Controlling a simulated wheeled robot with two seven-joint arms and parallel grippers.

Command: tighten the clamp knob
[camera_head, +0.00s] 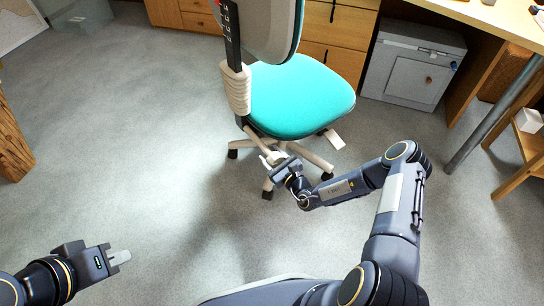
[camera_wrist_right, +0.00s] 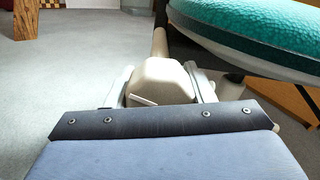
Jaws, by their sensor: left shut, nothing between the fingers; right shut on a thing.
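A beige, rounded, knob-like part (camera_wrist_right: 158,82) sits between the two fingers of my right gripper (camera_head: 269,158) in the right wrist view. It is low on an office chair, below the teal seat (camera_head: 300,95); I cannot tell for certain that it is the clamp knob. My right gripper is shut on this part, with a finger on either side. The gripper hides much of the part in the head view. My left gripper (camera_head: 121,257) is shut and empty above bare floor at the lower left.
The chair's beige base (camera_head: 315,160) spreads on dark casters around my right gripper. A rough timber post (camera_head: 12,145) stands at the left edge. A grey cabinet (camera_head: 412,65), wooden drawers (camera_head: 335,35) and a desk (camera_head: 500,18) are behind. The left floor is clear.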

